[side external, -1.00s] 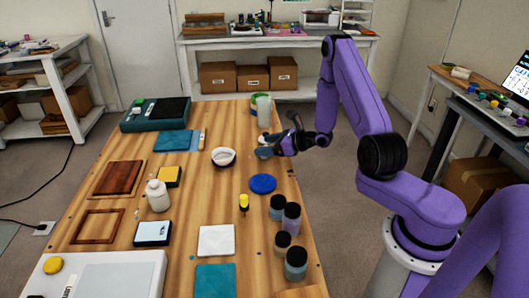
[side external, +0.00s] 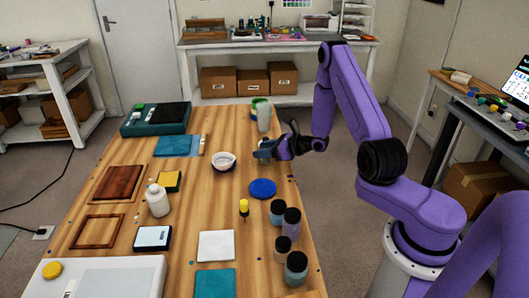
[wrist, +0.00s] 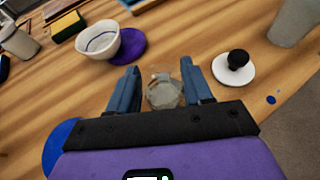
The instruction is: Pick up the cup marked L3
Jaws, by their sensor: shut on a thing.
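A small clear cup (wrist: 163,94) sits between the two blue fingers of my gripper (wrist: 161,91) in the wrist view. The fingers are closed on its sides. No L3 marking can be read on it. In the side view my gripper (side external: 265,150) is low over the right part of the wooden table, to the right of a white bowl (side external: 223,159). The cup cannot be made out there behind the fingers. Whether its base touches the table is unclear.
The bowl is by a purple disc (wrist: 131,44). A black-knobbed white disc (wrist: 237,70) lies close to the right finger. A tall translucent cup (side external: 264,121) stands behind my gripper. A blue disc (side external: 262,188) and several dark-lidded jars (side external: 291,221) are nearer the front.

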